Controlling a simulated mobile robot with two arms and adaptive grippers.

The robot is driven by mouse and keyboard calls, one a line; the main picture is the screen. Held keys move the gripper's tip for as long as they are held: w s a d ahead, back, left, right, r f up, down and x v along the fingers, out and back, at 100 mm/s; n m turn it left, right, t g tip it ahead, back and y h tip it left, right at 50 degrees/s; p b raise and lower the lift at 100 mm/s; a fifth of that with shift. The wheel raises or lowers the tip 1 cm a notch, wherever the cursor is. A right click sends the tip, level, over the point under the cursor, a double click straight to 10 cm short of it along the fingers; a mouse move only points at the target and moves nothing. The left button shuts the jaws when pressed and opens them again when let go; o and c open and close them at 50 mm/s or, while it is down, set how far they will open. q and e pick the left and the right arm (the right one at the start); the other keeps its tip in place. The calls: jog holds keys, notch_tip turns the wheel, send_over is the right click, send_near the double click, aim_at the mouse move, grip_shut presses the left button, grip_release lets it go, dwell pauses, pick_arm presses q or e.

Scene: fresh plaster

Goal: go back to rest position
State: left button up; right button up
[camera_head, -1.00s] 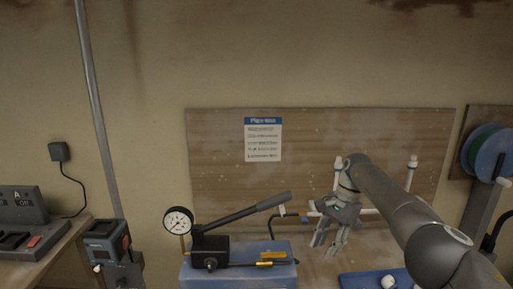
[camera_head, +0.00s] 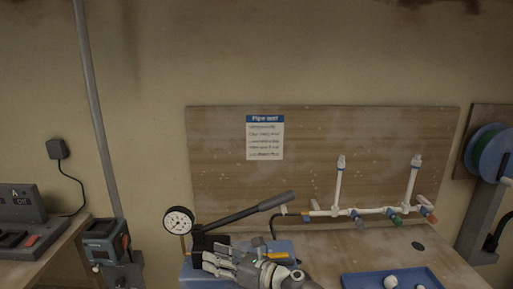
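My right gripper (camera_head: 208,265) is low in the head view, its fingers pointing left. It appears in front of the black hand pump (camera_head: 204,244) and hides part of the pump's base and of the blue block under it. Its fingers overlap in this view, so I cannot tell whether they are apart or closed. I see nothing clearly held in it. My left gripper is not in view.
A pressure gauge (camera_head: 178,221) and a long black lever (camera_head: 248,213) belong to the pump. A white pipe assembly (camera_head: 338,212) with coloured valves stands right of it. A blue tray (camera_head: 432,280) with white pieces lies at front right. A control box (camera_head: 103,240) stands left.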

jog(key=s+d+f+m+t+h, duration=0.25)
jog(key=d+m+h, duration=0.35)
jog(key=m, duration=0.5)
jog(key=s+d+f+m+t+h, duration=0.2)
jog(key=s+d+f+m+h, duration=0.15)
jog(key=d+m, duration=0.55)
jog(key=s+d+f+m+t+h, duration=0.25)
jog(key=d+m+h, duration=0.3)
jog(key=m, duration=0.65)
jog(key=s+d+f+m+g, duration=0.2)
jog(key=s+d+m+g, duration=0.2)
jog(key=s, duration=0.6)
jog(key=s+d+f+m+g, duration=0.3)
jog(key=s+m, duration=0.1)
jog(key=s, duration=0.6)
jog(key=s+d+f+m+g, duration=0.2)
jog(key=s+d+m+g, duration=0.2)
jog(key=s, duration=0.6)
notch_tip(320, 180, down, 31)
jog(key=s+g+b, duration=0.1)
jog(key=s+b, duration=0.2)
jog(key=s+d+f+g+h+b, duration=0.1)
jog(key=s+d+f, duration=0.1)
jog(key=s+f, duration=1.4)
jog(key=shift+d, duration=0.3)
